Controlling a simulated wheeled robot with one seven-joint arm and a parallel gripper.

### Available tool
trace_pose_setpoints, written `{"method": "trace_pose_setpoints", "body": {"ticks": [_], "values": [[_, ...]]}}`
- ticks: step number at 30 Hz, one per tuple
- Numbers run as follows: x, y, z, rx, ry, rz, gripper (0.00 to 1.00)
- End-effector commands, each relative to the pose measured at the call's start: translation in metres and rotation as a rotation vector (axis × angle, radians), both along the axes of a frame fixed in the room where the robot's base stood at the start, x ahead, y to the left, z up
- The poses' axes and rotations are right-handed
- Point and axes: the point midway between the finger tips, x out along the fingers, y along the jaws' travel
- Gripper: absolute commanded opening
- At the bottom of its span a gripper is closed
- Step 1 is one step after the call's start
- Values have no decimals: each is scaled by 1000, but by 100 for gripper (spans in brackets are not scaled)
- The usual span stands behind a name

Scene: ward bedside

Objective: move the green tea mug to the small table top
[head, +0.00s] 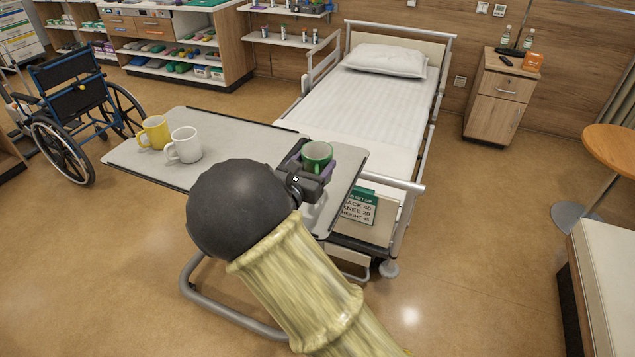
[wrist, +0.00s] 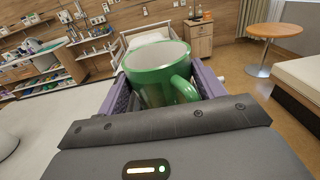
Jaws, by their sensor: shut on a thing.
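The green mug (head: 317,153) is upright at the right end of the grey overbed table (head: 238,133). My gripper (head: 314,170) is shut on it, and my arm covers part of the view. In the wrist view the green mug (wrist: 158,72) sits between the two purple fingers, with its white inside showing and its handle toward the right. I cannot tell whether its base touches the overbed table. A small round wooden table top (head: 612,146) is at the right edge of the head view, and it also shows in the wrist view (wrist: 274,31).
A yellow mug (head: 154,131) and a white mug (head: 185,145) stand on the overbed table's left part. The bed (head: 367,103) is behind it. A bedside cabinet (head: 496,100) holds bottles and an orange box. A padded bench (head: 610,275) is at the lower right. Open floor lies between.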

Motion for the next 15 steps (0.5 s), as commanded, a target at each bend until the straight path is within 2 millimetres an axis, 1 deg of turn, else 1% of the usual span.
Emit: {"method": "trace_pose_setpoints", "body": {"ticks": [1,3,5,15], "values": [[0,-1,-10,-5,1,-2,38],[1,-2,-19,-4,-2,-4,38],[1,-2,-24,-2,-2,-4,38],[1,-2,-27,-1,-3,-3,38]]}}
